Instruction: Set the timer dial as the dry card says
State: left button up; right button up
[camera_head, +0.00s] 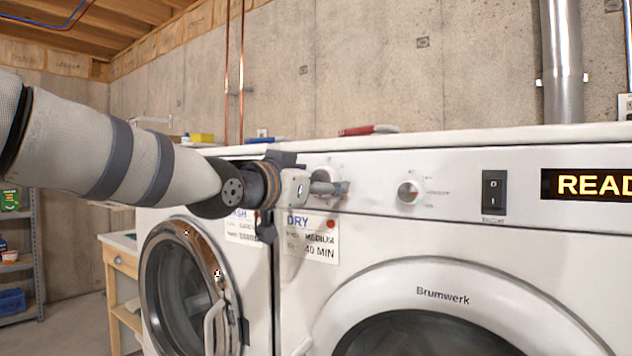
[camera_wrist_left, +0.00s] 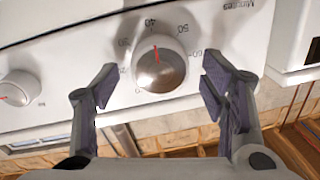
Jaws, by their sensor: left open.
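The white dry card (camera_head: 311,240) hangs on the dryer front; it reads "DRY", "MEDIUM" and "40 MIN", with a small line hard to read. The timer dial (camera_head: 322,174) is partly hidden behind my left gripper (camera_head: 335,188). In the left wrist view the timer dial (camera_wrist_left: 161,64) is a round metallic knob with a red pointer line, directed toward the mark that looks like 40. My left gripper (camera_wrist_left: 158,87) is open there, one finger on each side of the dial, with visible gaps. My right gripper is not in view.
A second dial (camera_head: 410,192), a black switch (camera_head: 494,192) and a lit display (camera_head: 590,184) sit to the right on the dryer panel. The washer door (camera_head: 187,285) is at the left. A red object (camera_head: 368,130) lies on top of the machines.

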pick_arm(q)
jog(key=v, duration=1.2)
jog(key=shift+f, duration=0.1)
